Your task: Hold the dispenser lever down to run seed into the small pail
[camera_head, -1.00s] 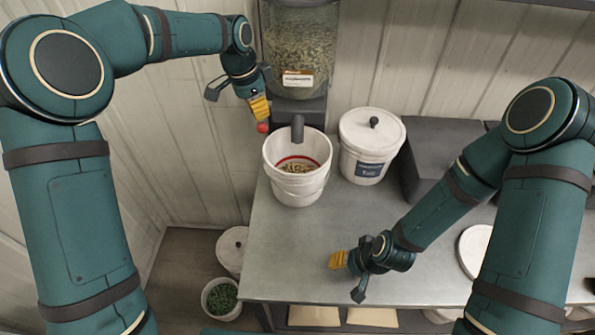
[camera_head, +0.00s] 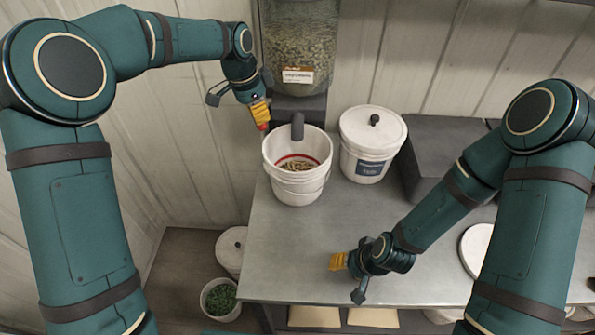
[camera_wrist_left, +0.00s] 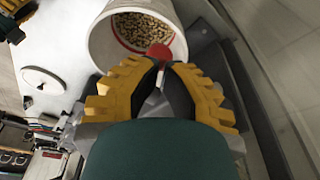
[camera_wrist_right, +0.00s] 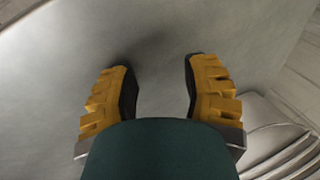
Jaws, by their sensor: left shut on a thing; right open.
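The seed dispenser (camera_head: 300,45) is a clear hopper of seed on a dark base, with a dark spout (camera_head: 297,126) over the small white pail (camera_head: 296,190). The pail holds some seed inside a red ring line; the seed also shows in the left wrist view (camera_wrist_left: 143,30). My left gripper (camera_head: 260,118) is shut on the red-tipped lever (camera_wrist_left: 159,52) beside the dispenser, left of the spout and near the pail's rim. The lever's shaft is mostly hidden by the fingers. My right gripper (camera_wrist_right: 160,85) is open and empty above the bench's front part.
A lidded white bucket (camera_head: 368,145) stands right of the pail, with a dark grey box (camera_head: 440,150) beyond it. A round white lid (camera_head: 476,250) lies at the right. The metal bench (camera_head: 290,250) is clear in front. Buckets (camera_head: 219,298) stand on the floor at left.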

